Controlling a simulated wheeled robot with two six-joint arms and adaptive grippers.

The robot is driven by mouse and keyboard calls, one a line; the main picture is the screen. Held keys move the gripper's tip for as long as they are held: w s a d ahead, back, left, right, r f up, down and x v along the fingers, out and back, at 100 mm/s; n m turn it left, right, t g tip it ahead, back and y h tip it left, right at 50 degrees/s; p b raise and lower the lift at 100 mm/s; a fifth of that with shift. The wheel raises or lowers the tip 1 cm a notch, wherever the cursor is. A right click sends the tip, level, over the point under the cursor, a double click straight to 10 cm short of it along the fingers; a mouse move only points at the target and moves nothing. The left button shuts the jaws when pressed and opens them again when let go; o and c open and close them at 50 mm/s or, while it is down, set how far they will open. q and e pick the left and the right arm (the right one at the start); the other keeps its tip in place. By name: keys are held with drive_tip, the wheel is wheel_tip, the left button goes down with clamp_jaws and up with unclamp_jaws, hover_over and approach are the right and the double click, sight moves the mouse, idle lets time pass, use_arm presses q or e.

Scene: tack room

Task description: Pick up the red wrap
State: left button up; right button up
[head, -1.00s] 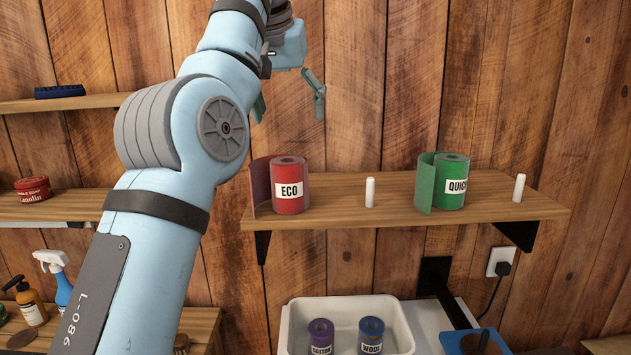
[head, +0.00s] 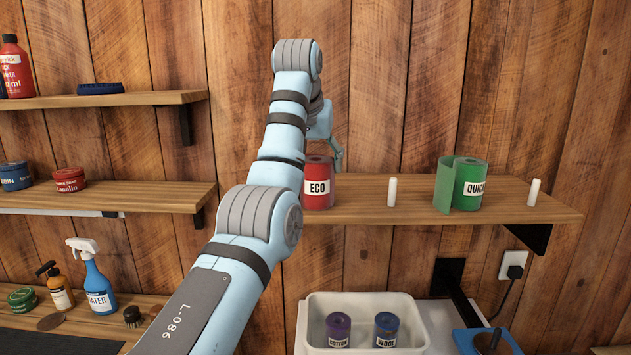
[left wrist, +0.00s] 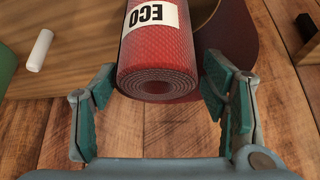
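The red wrap (head: 319,186), a roll labelled ECO, stands on the wooden shelf in the head view, partly hidden by my left arm. In the left wrist view the red wrap (left wrist: 155,60) shows its coiled end towards the camera, with a loose flap on its right. My left gripper (left wrist: 162,100) is open, with one finger on each side of the roll's near end. The left finger looks apart from the roll; the right finger is close to the flap, and contact is unclear. In the head view my left gripper (head: 338,158) is mostly hidden behind my arm and the roll.
A white peg (head: 392,192) stands right of the red wrap, then a green wrap (head: 460,184) labelled QUICK and another white peg (head: 533,192). Below is a white bin (head: 420,350) holding two smaller rolls. Shelves with bottles and tins are at left.

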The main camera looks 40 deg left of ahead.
use_arm(q)
drive_tip(key=shift+s, duration=0.15)
drive_tip(key=c, duration=0.3)
drive_tip(key=shift+w, duration=0.2)
drive_tip(key=c, duration=0.5)
drive_tip(key=shift+d, duration=0.1)
drive_tip(key=shift+c, duration=0.2)
use_arm(e)
drive_tip(key=shift+s, duration=0.15)
